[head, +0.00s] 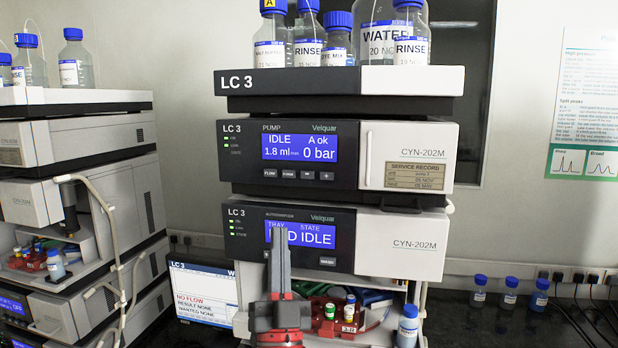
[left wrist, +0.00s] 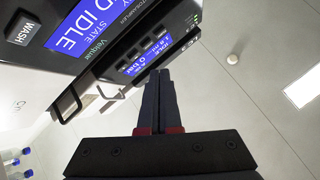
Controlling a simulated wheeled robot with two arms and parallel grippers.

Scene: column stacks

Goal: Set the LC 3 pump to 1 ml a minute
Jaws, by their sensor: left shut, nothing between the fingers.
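The LC 3 pump (head: 297,158) is the upper unit of the middle stack in the head view. Its blue screen (head: 299,147) reads IDLE, 1.8 ml/min, A ok and 0 bar. Under the screen is a row of buttons: FLOW (head: 270,173), one with a small unclear label, minus (head: 308,175) and plus (head: 326,176). My left gripper (head: 280,232) is shut and empty, fingers upright, in front of the autosampler and below the pump's buttons. In the left wrist view its fingertips (left wrist: 160,75) point towards the pump screen (left wrist: 146,54); contact is not visible. My right gripper is out of view.
The autosampler (head: 300,234), with its own screen and buttons, sits directly below the pump. Bottles (head: 384,35) stand on top of the stack. A handle (head: 367,171) sticks out at the pump's right. A small bottle (head: 408,325) and red vial tray (head: 338,326) are below. Another stack stands left.

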